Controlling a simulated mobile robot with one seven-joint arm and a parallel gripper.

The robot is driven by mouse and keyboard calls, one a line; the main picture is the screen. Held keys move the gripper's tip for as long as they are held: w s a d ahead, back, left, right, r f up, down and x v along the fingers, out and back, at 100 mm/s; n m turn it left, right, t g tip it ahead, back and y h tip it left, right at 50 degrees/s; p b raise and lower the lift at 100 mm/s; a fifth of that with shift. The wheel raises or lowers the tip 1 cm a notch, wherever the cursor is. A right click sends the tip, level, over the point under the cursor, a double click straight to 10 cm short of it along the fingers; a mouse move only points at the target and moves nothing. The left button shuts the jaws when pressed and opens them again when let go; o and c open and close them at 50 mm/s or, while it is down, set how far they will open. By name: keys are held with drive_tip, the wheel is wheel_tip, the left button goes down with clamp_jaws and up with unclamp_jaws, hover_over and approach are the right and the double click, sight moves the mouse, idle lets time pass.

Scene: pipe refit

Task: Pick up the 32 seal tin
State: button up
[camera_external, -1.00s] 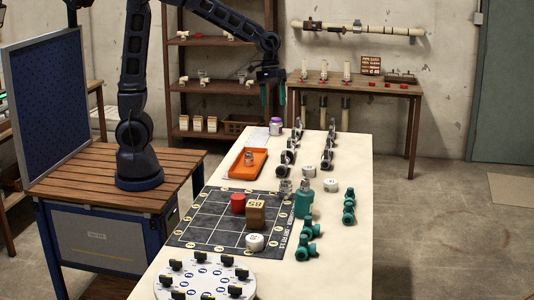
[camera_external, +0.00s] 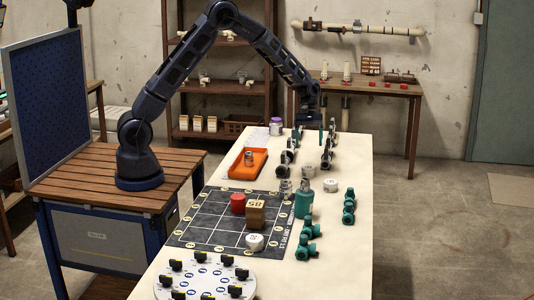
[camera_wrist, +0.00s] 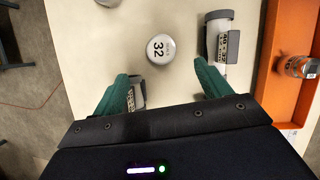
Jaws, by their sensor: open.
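The 32 seal tin (camera_wrist: 160,48) is a small round tin with a white lid marked 32, seen from above in the wrist view. It stands on the pale table just beyond my fingertips, about midway between them. In the external view a small white tin by the fittings (camera_external: 326,167) appears to be the same one; its label is too small to read there. My gripper (camera_wrist: 161,76) is open and empty, its two green fingers spread wide. In the external view my gripper (camera_external: 309,135) hangs over the far part of the table.
A grey-and-black fitting (camera_wrist: 218,42) stands right of the tin; another (camera_wrist: 137,95) is by my left finger. The orange tray (camera_wrist: 268,70) lies further right, holding a jar (camera_wrist: 298,66). Another tin (camera_wrist: 108,2) shows at the top edge.

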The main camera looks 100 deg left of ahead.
sight(308, 167)
drive_tip(key=x, duration=1.1)
drive_tip(key=shift+a+f, duration=0.3)
drive_tip(key=shift+f, duration=0.15)
drive_tip(key=shift+c, duration=0.3)
drive_tip(key=c, duration=1)
